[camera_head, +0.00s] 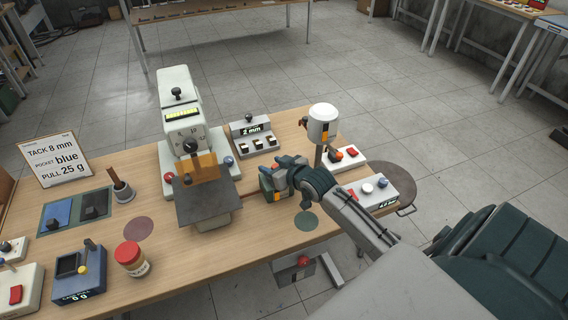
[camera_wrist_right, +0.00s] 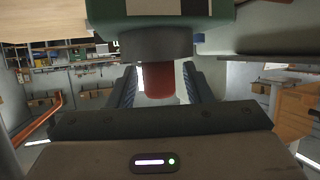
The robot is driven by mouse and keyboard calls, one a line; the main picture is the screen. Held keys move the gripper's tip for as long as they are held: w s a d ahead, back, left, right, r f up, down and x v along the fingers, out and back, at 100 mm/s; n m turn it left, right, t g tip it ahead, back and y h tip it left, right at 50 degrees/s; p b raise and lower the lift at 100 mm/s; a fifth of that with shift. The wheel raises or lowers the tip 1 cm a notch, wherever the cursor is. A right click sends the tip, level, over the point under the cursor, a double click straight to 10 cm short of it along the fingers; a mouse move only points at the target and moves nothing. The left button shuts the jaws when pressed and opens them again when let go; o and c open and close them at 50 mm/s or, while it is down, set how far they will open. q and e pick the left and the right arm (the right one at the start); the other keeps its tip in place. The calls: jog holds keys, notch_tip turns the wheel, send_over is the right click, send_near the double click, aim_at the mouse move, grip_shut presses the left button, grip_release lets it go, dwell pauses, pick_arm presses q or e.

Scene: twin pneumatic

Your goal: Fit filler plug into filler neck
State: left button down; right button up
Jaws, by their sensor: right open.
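In the right wrist view, a red cylindrical plug-like part (camera_wrist_right: 158,82) sits against a dark grey round collar (camera_wrist_right: 156,43), which looks like the neck. The collar joins a green body (camera_wrist_right: 170,10) at the top of the picture. My right gripper (camera_wrist_right: 159,85) is open, with one blue-grey finger on each side of the red part and visible gaps. Whether the red part is seated in the collar cannot be told. In the head view, my right gripper (camera_head: 283,175) is beside a small dark unit with an orange strip (camera_head: 269,186) and hides part of it. My left gripper is not in view.
A white-capped post (camera_head: 322,122) and a white button box (camera_head: 374,189) stand close to my right arm. A tall white press (camera_head: 180,110) with a dark plate (camera_head: 207,201) is to the left. A red-lidded jar (camera_head: 131,258) stands at the table's front.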

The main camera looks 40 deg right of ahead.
jog(key=v, duration=1.1)
jog(key=shift+s, duration=0.2)
jog(key=s+a+f+g, duration=0.1)
jog(key=s+f, duration=0.1)
jog(key=s+a+f+g+h, duration=0.1)
jog(key=s+f, duration=0.1)
jog(key=s, duration=0.1)
jog(key=s+a+f+g, duration=0.1)
jog(key=s+f, duration=0.1)
jog(key=s, duration=0.1)
jog(key=shift+s+a+f+m+g+h, duration=0.1)
jog(key=shift+a+f+m+g+h, duration=0.2)
jog(key=shift+a+f, duration=0.1)
jog(key=s+a+f+g, duration=0.2)
jog(key=s+a+g, duration=0.1)
jog(key=s, duration=0.4)
jog(key=s+a+f+g, duration=0.2)
jog(key=s+a+g, duration=0.1)
jog(key=s, duration=0.5)
notch_tip(320, 180, down, 29)
jog(key=d+g, duration=0.1)
jog(key=d, duration=0.2)
jog(key=s+d+f+g, duration=0.1)
jog(key=s+f, duration=1.7)
jog(key=f, duration=0.2)
jog(key=shift+g, duration=0.3)
